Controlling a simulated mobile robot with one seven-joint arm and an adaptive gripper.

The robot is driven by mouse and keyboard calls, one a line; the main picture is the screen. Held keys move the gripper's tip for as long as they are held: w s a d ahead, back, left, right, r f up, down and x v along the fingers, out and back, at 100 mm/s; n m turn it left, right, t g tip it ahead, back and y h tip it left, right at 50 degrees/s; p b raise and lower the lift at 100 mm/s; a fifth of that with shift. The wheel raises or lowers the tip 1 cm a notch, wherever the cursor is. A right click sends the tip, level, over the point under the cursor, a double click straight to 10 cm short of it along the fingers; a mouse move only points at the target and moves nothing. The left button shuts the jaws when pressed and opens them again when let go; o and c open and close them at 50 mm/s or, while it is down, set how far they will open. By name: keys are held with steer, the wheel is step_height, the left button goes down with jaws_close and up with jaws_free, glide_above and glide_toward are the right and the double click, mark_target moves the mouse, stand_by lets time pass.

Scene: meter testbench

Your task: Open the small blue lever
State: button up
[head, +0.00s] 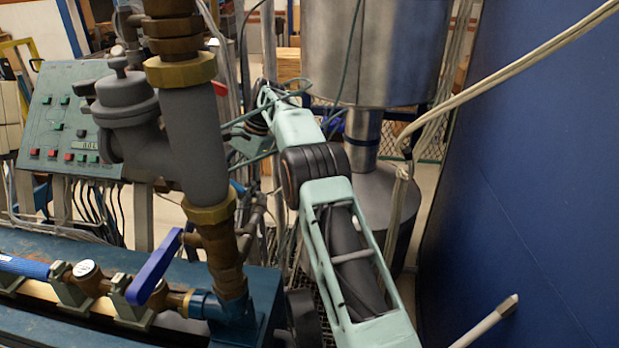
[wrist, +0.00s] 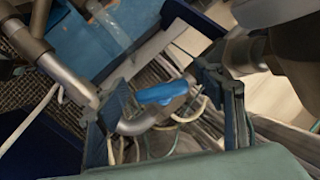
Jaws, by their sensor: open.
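The small blue lever (wrist: 163,92) shows near the middle of the wrist view, beside a curved grey metal pipe (wrist: 140,122). My gripper (wrist: 172,98) is open, with one finger left and one right of the lever in the picture. I cannot tell how far the lever is beyond the fingertips, and I see no clear contact. In the head view my arm reaches away from the camera, and its end is partly hidden behind the thick grey pipe (head: 197,140). A small blue piece (head: 237,187) shows beside that pipe; it may be the same lever.
A larger blue lever (head: 155,267) stands tilted on the pipework at the front left. A green control panel (head: 62,115) is at the left. A metal tank (head: 372,50) stands behind my arm, and a blue wall (head: 540,160) closes off the right. Loose cables hang nearby.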

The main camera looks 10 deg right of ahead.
steer(key=shift+m, duration=0.4)
steer(key=shift+f+m+t+y+b, duration=0.1)
steer(key=shift+m+t+y+b, duration=0.3)
steer(key=shift+m+t+b, duration=0.25)
steer(key=m+t+y+b, duration=0.1)
steer(key=b, duration=0.2)
steer(key=shift+f+m+t+b, duration=0.15)
steer(key=shift+m+t+b, duration=0.1)
steer(key=shift+m+b, duration=0.15)
steer(key=m+t+b, duration=0.1)
steer(key=b, duration=0.3)
steer(key=shift+w, duration=0.1)
steer(key=m+t+b, duration=0.1)
steer(key=m+b, duration=0.1)
steer(key=b, duration=0.3)
steer(key=m+t+b, duration=0.1)
steer(key=b, duration=0.2)
steer(key=shift+y+b, duration=0.3)
steer(key=shift+b, duration=0.1)
steer(key=m+t+b, duration=0.2)
steer(key=b, duration=0.4)
